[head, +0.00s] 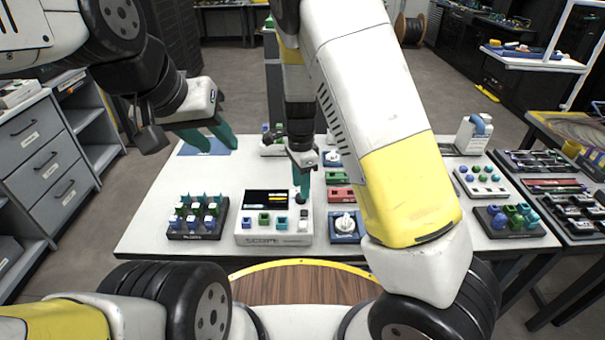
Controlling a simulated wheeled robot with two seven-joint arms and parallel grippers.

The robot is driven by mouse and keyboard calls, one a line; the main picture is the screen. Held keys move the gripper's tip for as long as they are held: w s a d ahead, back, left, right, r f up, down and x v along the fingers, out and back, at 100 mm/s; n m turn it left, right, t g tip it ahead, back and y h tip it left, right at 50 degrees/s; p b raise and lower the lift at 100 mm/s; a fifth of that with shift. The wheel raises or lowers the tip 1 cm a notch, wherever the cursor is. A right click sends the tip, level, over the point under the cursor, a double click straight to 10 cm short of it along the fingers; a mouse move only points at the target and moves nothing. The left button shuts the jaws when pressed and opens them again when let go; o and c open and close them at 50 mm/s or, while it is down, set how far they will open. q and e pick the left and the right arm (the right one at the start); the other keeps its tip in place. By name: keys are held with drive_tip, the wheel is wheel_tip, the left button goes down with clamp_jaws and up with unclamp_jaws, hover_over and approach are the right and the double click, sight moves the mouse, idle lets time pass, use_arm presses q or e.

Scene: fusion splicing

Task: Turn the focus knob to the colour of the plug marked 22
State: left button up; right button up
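A white splicer-like device (248,227) with a dark screen (265,199) and several coloured buttons stands at the front of the table. A small dark knob (300,198) sits at its upper right. My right gripper (301,191) points down with its teal fingertips right at this knob; I cannot tell whether they touch it or how far they are apart. A black block (196,232) with blue, green and purple plugs stands left of the device. Any numbers on the plugs are too small to read. My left gripper (222,146) is open and empty above the table's back left.
A white knob on a blue base (345,225) stands right of the device, with red and green modules behind it. My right arm hides the table's middle right. Grey drawers (40,150) are at left.

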drive_tip(key=shift+f, duration=1.6)
clamp_jaws()
drive_tip(key=shift+n, duration=0.4)
drive_tip(key=n, duration=0.5)
drive_tip(key=shift+n, duration=0.3)
drive_tip(key=n, duration=0.5)
drive_tip(key=shift+n, duration=0.4)
